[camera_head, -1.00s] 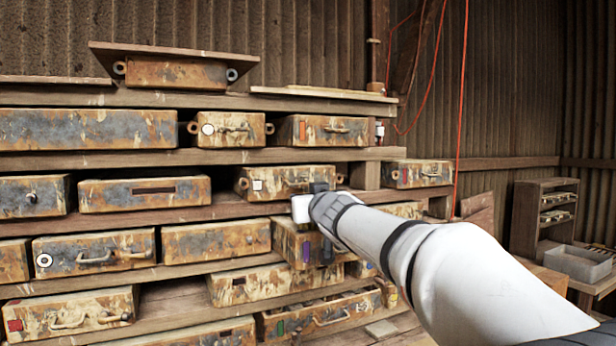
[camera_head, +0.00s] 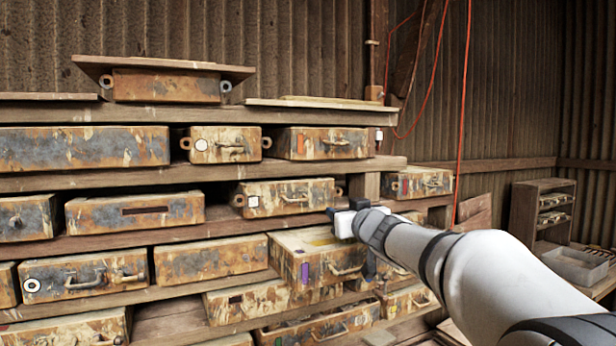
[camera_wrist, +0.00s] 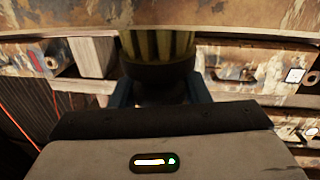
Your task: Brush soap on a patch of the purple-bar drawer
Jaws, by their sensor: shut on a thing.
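The purple-bar drawer (camera_head: 316,276) is a rusty, flaking box front with a purple vertical bar (camera_head: 305,272) at its left and a handle (camera_head: 346,271) at its right. It juts out past its neighbours, and a yellowish patch (camera_head: 320,241) shows on its upper side. My gripper (camera_wrist: 158,92) is shut on a brush (camera_wrist: 157,72) with a dark collar and yellow bristles. In the head view my white gripper housing (camera_head: 343,223) is by the drawer's upper right; the brush cannot be made out clearly there. Whether the bristles touch the drawer is unclear.
Rusty drawers fill the shelves around it, including a white-square drawer (camera_head: 289,197) just above. A red cord (camera_head: 462,130) hangs right of the shelves. A small rack (camera_head: 543,212) and a pale bin (camera_head: 578,266) stand farther right.

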